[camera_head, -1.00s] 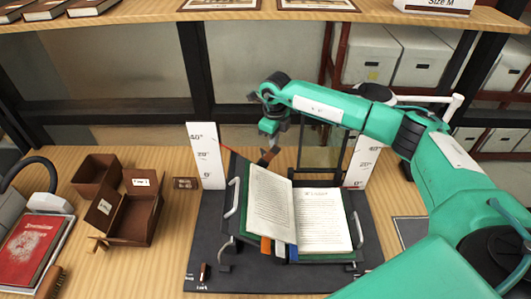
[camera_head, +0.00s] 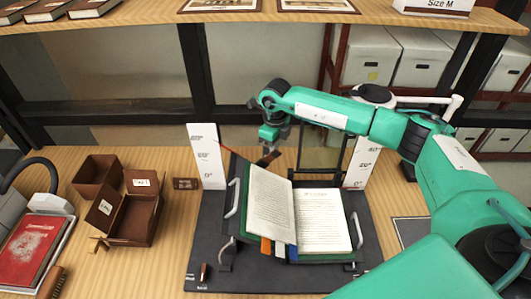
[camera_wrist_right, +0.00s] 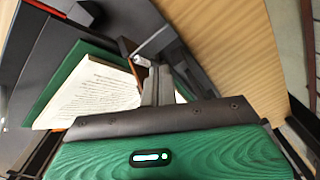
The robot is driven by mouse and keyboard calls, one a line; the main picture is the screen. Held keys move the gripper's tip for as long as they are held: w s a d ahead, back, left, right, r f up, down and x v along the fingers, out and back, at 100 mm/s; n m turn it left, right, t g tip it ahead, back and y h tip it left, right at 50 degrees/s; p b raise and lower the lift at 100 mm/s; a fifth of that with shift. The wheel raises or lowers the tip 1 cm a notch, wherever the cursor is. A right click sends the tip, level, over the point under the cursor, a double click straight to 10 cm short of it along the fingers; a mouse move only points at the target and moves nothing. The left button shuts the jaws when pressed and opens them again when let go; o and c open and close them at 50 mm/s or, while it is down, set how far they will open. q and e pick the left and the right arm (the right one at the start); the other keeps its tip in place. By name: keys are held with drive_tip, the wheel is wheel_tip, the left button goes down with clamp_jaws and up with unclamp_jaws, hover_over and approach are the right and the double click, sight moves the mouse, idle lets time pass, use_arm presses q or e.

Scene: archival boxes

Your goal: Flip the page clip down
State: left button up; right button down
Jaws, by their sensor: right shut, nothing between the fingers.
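An open book (camera_head: 320,220) with green covers lies on the dark cradle (camera_head: 210,262) in the middle of the table. Metal clips stand at its sides: a left page clip (camera_head: 233,198) and a right page clip (camera_head: 357,230). My right gripper (camera_head: 268,138) is above the back edge of the book, with its fingers together and empty. In the right wrist view my fingers (camera_wrist_right: 158,85) point toward the book page (camera_wrist_right: 95,95), near a metal clip (camera_wrist_right: 150,42); whether they touch it I cannot tell. My left gripper is not in view.
White angle boards (camera_head: 207,158) stand behind the cradle on both sides. Brown boxes (camera_head: 128,215) and a red book (camera_head: 32,250) are on the left of the table. A shelf (camera_head: 240,14) runs above the back.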

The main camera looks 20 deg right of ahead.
sight(274, 155)
drive_tip(key=shift+s+a+f, duration=0.1)
drive_tip(key=shift+s+a, duration=0.25)
drive_tip(key=shift+s, duration=0.35)
drive_tip(key=shift+s+a+f, duration=0.1)
drive_tip(key=shift+s+a, duration=0.2)
drive_tip(key=shift+s, duration=0.4)
wheel_tip(274, 155, up, 10)
drive_tip(key=w+d+p, duration=0.1)
drive_tip(key=w+p, duration=0.1)
drive_tip(key=p, duration=0.1)
drive_tip(key=shift+w+d+p, duration=0.15)
drive_tip(key=shift+w+p, duration=0.15)
drive_tip(key=shift+w, duration=0.1)
drive_tip(key=shift+r, duration=0.1)
